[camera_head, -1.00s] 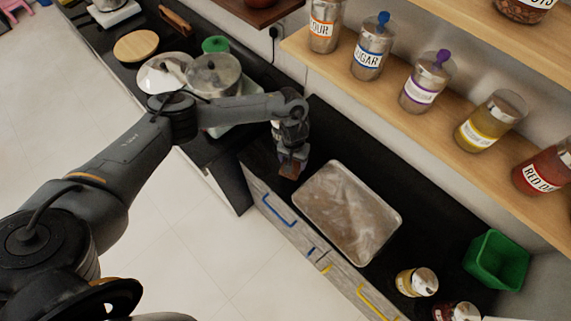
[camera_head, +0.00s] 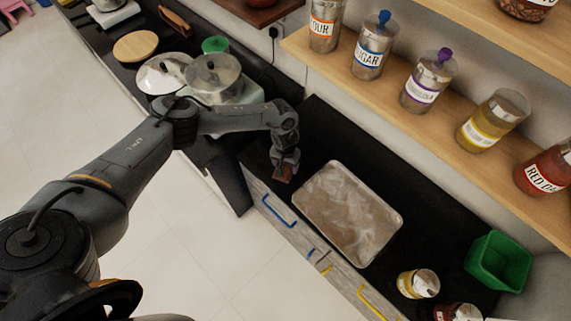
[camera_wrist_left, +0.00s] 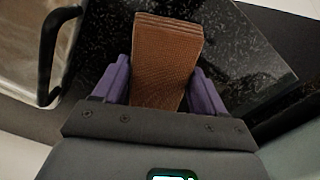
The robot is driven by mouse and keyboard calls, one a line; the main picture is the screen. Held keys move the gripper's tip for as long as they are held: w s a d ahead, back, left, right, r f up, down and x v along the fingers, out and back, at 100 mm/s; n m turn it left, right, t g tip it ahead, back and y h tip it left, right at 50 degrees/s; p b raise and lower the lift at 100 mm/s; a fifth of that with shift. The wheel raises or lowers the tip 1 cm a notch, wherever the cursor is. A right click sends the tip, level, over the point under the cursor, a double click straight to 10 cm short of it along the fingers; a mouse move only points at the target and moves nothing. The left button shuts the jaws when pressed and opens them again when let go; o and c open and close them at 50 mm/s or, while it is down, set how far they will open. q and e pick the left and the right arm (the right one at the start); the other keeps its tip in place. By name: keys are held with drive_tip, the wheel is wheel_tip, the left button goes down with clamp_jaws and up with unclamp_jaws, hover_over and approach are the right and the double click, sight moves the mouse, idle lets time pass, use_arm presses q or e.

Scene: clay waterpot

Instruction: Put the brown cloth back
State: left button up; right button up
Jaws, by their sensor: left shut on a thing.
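The brown cloth (camera_wrist_left: 165,58) is a folded, layered, woven-looking rectangle in the left wrist view. My left gripper (camera_wrist_left: 160,90) has its two purple fingers on either side of the cloth and is shut on it. In the head view the left gripper (camera_head: 283,170) is at the counter's front edge, left of the metal tray. The cloth (camera_head: 283,174) shows there as a small brown patch at the fingertips. I cannot tell whether the cloth touches the counter. My right gripper is not in view.
The metal tray (camera_head: 348,212) lies on the black counter (camera_head: 330,142). Jars (camera_head: 418,283) and a green bin (camera_head: 497,262) stand at the right. Drawers with coloured handles (camera_head: 278,211) face the floor. A pot (camera_head: 213,78) stands behind my arm. Jars line the shelf above.

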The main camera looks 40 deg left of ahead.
use_arm(q)
drive_tip(key=shift+f, duration=0.2)
drive_tip(key=o, duration=1.2)
drive_tip(key=shift+r, duration=0.1)
drive_tip(key=shift+r, duration=0.1)
